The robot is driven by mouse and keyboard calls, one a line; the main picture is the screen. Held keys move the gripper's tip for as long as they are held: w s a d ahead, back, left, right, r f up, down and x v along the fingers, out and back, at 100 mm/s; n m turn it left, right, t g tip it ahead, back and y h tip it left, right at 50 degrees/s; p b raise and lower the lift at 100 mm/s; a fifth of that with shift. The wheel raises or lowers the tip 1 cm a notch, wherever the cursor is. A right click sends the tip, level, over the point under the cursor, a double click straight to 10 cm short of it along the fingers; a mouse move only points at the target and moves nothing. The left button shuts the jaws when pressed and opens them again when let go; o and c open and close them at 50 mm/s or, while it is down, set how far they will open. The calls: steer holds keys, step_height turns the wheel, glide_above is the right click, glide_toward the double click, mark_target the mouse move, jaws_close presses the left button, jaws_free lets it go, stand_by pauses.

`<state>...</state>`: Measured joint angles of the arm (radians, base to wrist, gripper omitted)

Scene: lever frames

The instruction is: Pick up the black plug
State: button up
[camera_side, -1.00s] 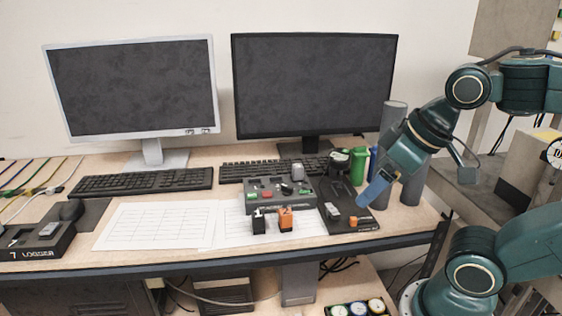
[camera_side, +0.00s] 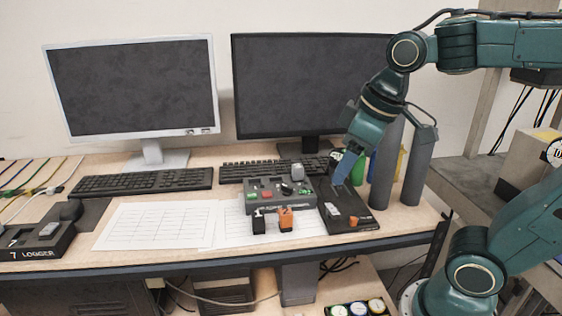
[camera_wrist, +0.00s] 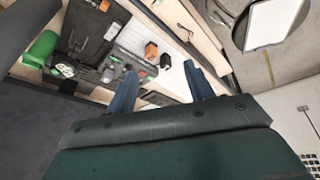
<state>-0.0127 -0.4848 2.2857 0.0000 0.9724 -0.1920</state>
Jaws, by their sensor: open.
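The black plug (camera_side: 259,224) stands at the front edge of the white paper, just left of an orange plug (camera_side: 286,219). My gripper (camera_side: 342,177) is above the black mat, right of and behind both plugs, apart from them. In the wrist view its two blue fingers (camera_wrist: 163,94) are spread, with nothing seen between the tips. In that view the orange plug (camera_wrist: 151,50) and the black plug, with a pale top (camera_wrist: 165,61), lie beyond the fingertips.
A grey control box (camera_side: 272,194) with coloured buttons stands behind the plugs. The black mat (camera_side: 358,228) holds small parts. Grey cylinders (camera_side: 418,170) and a green bottle stand at right. Printed sheets (camera_side: 150,226) lie flat to the left.

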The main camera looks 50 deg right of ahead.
steer(key=w+n+g, duration=0.2)
steer(key=w+n, duration=0.1)
steer(key=w, duration=0.7)
steer(key=n+g, duration=0.2)
steer(key=n, duration=0.2)
glide_above(258, 213)
step_height(258, 213, down, 6)
steer(key=shift+w+a+r, duration=0.1)
steer(key=shift+w+r, duration=0.05)
steer(key=shift+f, duration=6.9)
steer(key=c, duration=1.1)
